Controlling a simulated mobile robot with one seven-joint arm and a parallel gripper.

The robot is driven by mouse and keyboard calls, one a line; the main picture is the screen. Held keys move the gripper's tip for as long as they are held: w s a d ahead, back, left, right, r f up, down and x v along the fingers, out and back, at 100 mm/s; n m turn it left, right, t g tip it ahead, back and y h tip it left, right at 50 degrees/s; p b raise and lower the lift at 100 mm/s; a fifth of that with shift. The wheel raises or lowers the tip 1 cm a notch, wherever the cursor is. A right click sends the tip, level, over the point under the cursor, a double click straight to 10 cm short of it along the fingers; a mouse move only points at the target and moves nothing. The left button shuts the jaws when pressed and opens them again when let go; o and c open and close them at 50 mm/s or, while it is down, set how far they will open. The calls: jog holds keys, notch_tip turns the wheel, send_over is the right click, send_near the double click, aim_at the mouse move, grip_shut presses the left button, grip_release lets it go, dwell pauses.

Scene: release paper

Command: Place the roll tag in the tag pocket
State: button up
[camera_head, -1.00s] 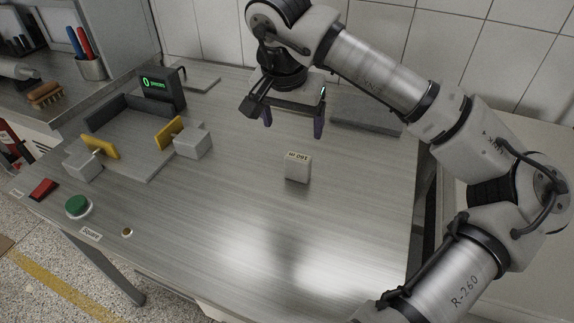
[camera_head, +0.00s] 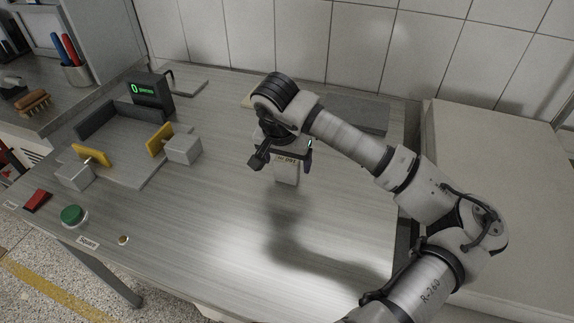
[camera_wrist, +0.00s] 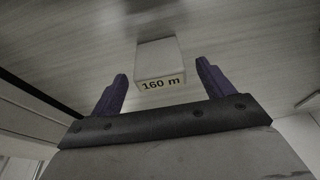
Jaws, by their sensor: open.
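The roll tag is a small pale block marked "160 m". It stands upright on the metal bench in the head view (camera_head: 287,174), partly behind my gripper. In the wrist view the roll tag (camera_wrist: 157,62) lies beyond and between my two purple fingertips, with its printed face towards me. My gripper (camera_head: 283,164) is open and just above and around the tag's top in the head view. In the wrist view the fingers (camera_wrist: 160,75) show a gap on each side of the tag, and neither is seen touching it. I cannot make out a tag pocket.
A fixture with yellow pads (camera_head: 92,155), grey blocks and a display reading 0 (camera_head: 150,90) stands at the left. A green button (camera_head: 72,215) and a red piece (camera_head: 37,200) sit at the front left. The bench front (camera_head: 210,230) is clear.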

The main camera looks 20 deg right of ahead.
aim_at(286, 161)
jog(key=shift+w+f, duration=0.1)
jog(key=shift+f, duration=0.4)
jog(key=c, duration=1.1)
jog(key=shift+c, duration=0.2)
jog(key=shift+r, duration=0.15)
notch_tip(286, 161, up, 20)
jog(key=b, duration=0.3)
